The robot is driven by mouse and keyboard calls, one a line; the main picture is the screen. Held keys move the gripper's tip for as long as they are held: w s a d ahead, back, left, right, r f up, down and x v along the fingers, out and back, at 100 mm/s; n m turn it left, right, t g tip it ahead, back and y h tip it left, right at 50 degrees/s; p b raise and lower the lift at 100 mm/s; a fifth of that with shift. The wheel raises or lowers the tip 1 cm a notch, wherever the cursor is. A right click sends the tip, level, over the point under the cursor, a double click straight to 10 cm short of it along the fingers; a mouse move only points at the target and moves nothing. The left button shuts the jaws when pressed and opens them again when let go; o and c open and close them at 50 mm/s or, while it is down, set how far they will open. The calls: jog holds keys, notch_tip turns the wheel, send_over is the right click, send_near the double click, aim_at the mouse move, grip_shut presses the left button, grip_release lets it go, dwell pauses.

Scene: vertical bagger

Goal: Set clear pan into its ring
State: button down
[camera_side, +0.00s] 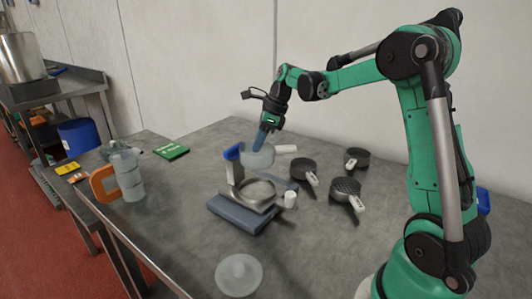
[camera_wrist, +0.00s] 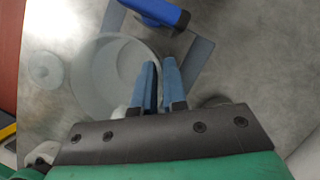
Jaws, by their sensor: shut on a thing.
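The clear pan (camera_side: 257,158), a frosted round cup with a white handle (camera_side: 287,149), hangs in the air from my gripper (camera_side: 259,146). In the wrist view the blue fingers (camera_wrist: 160,68) are shut at the near right part of the pan's wall (camera_wrist: 82,88); the handle is mostly hidden there. The metal ring (camera_side: 258,192) sits on a stand with a blue-grey base (camera_side: 240,216) and a blue-topped upright (camera_side: 232,153). The pan is above and slightly behind the ring, apart from it. In the wrist view the blue top (camera_wrist: 160,12) shows beyond the pan, and the ring is hidden.
Several dark pans with pale handles (camera_side: 346,190) lie to the right. A frosted disc (camera_side: 239,275) lies at the front. A clear jug with an orange handle (camera_side: 128,177) stands left, near the table edge. A green box (camera_side: 171,152) lies at the back.

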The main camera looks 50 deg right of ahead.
send_over(253, 182)
jog(key=s, duration=0.1)
jog(key=shift+s+d+f, duration=0.1)
jog(key=shift+d+f, duration=0.05)
jog(key=shift+f, duration=0.9)
jog(key=shift+d+f, duration=0.15)
jog(key=shift+f, duration=0.9)
jog(key=shift+s+d+f, duration=0.1)
jog(key=shift+d+f, duration=0.05)
jog(key=shift+f, duration=0.9)
jog(key=shift+f, duration=0.3)
jog(key=shift+f, duration=0.55)
jog(key=c, duration=0.8)
grip_release()
jog(key=shift+c, duration=0.2)
jog(key=shift+o, duration=0.2)
jog(key=o, duration=0.4)
jog(key=shift+c, duration=0.2)
